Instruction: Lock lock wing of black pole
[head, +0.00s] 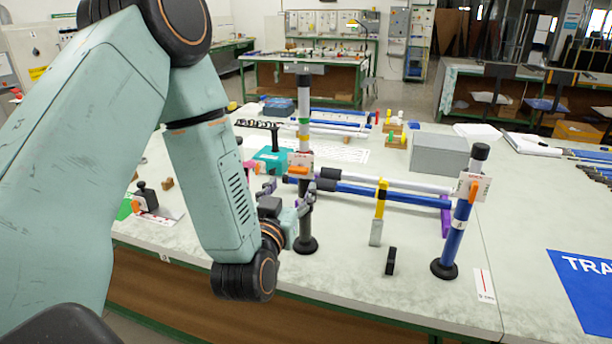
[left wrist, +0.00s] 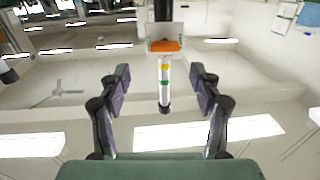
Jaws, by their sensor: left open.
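The black pole (head: 305,215) stands upright on a round black base near the table's front edge. Its upper part carries green, yellow and white bands and a dark cap. The orange lock wing (head: 299,159) sits on a white plate partway up. In the left wrist view, which looks inverted, the orange wing (left wrist: 165,46) lies straight ahead, with the banded shaft below it. My left gripper (head: 289,190) is open and empty, beside the pole and lower than the wing. Its fingers (left wrist: 161,84) frame the shaft in the wrist view, but the pole looks farther off. My right gripper is not in view.
A blue pole (head: 454,240) with another orange wing stands to the right. Blue and white rods (head: 385,192) run between the poles, with a yellow upright piece (head: 380,205) before them. A small black block (head: 391,261) lies in front. A grey box (head: 440,155) stands behind.

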